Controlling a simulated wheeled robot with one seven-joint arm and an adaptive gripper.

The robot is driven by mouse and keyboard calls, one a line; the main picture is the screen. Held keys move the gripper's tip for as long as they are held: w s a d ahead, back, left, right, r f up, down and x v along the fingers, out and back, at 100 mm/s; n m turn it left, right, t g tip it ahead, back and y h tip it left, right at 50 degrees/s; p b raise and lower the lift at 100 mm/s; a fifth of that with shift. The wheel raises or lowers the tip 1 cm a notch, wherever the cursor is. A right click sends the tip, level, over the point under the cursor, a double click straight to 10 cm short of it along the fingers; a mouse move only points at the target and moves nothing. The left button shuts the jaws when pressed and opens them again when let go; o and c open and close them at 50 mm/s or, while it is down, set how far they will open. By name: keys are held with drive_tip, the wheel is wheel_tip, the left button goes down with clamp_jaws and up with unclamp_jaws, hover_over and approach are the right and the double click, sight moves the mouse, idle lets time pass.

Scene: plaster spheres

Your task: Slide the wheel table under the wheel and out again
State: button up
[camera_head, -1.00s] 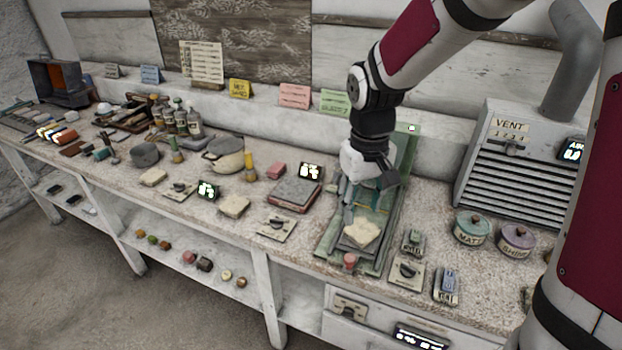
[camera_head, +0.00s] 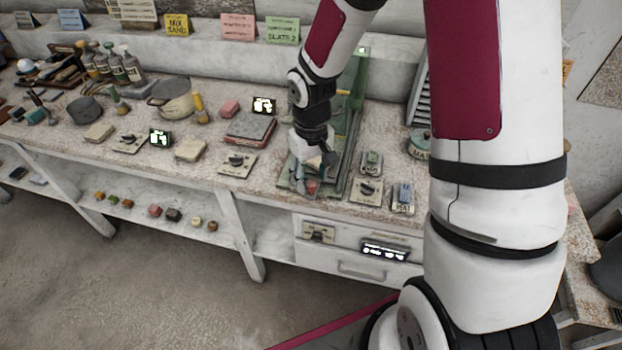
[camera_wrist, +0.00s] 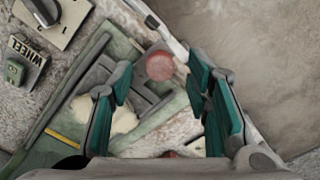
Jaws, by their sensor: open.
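A green machine frame (camera_head: 352,95) runs front to back on the bench, with the wheel table, a grey-green sliding plate (camera_wrist: 150,88), low on it. A pale, rough-edged slab (camera_wrist: 118,122) lies on the plate, partly hidden by a finger in the wrist view. A round red knob (camera_head: 311,187) sits at the table's front end; it also shows in the wrist view (camera_wrist: 159,66). My gripper (camera_wrist: 160,76) is open above the front end, its fingers on either side of the knob in that view. I cannot tell whether they touch it. The wheel is not clearly visible.
A dial plate (camera_head: 366,190) and a small switch (camera_head: 370,163) labelled WHEEL in the wrist view (camera_wrist: 25,50) stand close right of the frame. Left is a grey slab on a red-edged base (camera_head: 250,128). A drawer (camera_head: 360,268) lies below; open floor is in front.

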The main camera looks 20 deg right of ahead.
drive_tip(key=shift+f, duration=0.85)
drive_tip(key=shift+c, duration=0.3)
clamp_jaws()
drive_tip(key=w+d, duration=0.1)
drive_tip(key=w, duration=0.1)
drive_tip(key=w+d+b, duration=0.1)
drive_tip(key=w+d, duration=0.2)
drive_tip(key=w, duration=0.1)
drive_tip(key=shift+w+d+b, duration=0.35)
drive_tip(key=shift+w+d, duration=0.05)
drive_tip(key=shift+o, duration=0.3)
unclamp_jaws()
drive_tip(key=shift+r, duration=0.1)
